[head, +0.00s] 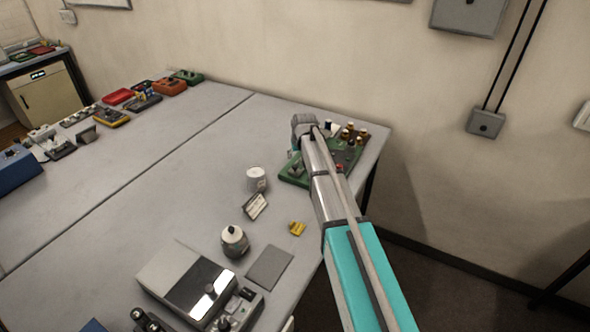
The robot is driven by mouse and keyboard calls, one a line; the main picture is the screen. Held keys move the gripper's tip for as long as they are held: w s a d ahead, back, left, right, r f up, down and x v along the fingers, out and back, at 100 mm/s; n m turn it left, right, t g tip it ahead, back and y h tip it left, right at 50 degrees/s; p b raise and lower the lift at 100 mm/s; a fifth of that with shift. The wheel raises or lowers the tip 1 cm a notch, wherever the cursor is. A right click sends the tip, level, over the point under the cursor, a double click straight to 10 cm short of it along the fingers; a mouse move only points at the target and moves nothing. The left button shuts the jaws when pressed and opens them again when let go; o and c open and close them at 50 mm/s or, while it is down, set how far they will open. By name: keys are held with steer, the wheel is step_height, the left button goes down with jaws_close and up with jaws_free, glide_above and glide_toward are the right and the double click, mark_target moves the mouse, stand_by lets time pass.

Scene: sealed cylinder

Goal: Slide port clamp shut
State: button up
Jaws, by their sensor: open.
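My arm reaches from the lower right over a green board (349,158) at the table's far right corner. My gripper (296,166) is at the arm's end, low over the board's left part. It is open, but its fingers are small and mostly hidden by my wrist, so I cannot see what is between them. I cannot make out the port clamp clearly; the arm covers the middle of the board. The board carries several dark bottle-like parts with brownish tops (352,132) and a small red part (340,168).
Left of the board stand a white cylinder (257,180) and a small tilted card (255,206). Nearer are a lidded jar (234,242), a yellow piece (297,229), a grey pad (269,267) and a grey instrument (187,282). The table's middle (150,190) is clear.

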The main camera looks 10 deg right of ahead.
mark_target(295, 165)
steer(key=shift+b+x, duration=3.5)
steer(key=shift+x, duration=0.6)
jaws_close()
